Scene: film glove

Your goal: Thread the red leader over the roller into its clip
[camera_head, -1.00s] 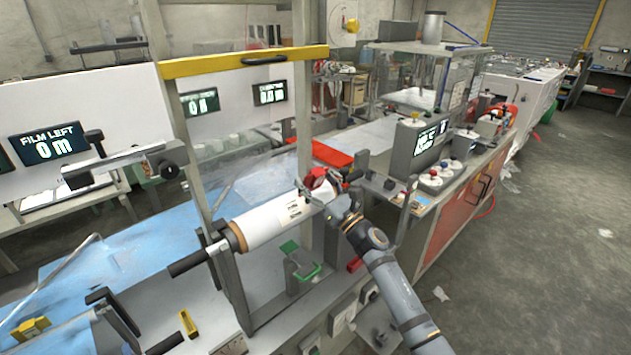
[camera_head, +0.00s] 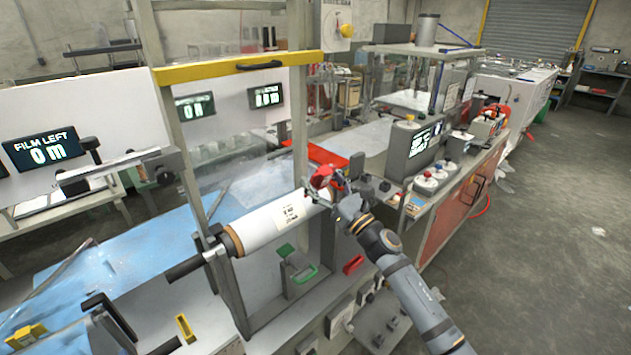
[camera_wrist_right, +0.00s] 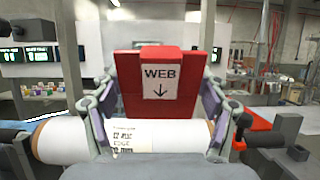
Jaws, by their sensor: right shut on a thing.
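The red leader (camera_wrist_right: 160,85) is a flat red tab marked WEB with a down arrow. It stands upright between the fingers of my right gripper (camera_wrist_right: 157,100), which is shut on it. In the head view the red leader (camera_head: 321,176) and my right gripper (camera_head: 332,188) are just above the right end of a white film roll (camera_head: 268,224). The roll also shows behind the fingers in the right wrist view (camera_wrist_right: 70,140). A green-handled clamp (camera_head: 300,270) stands below the roll; I cannot tell if it is the leader's clip. My left gripper is not in view.
A post frame with a yellow top bar (camera_head: 220,70) rises around the roll. A grey control box (camera_head: 410,148) and knobs (camera_head: 432,178) stand right of the gripper. A red tray (camera_head: 327,154) lies behind.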

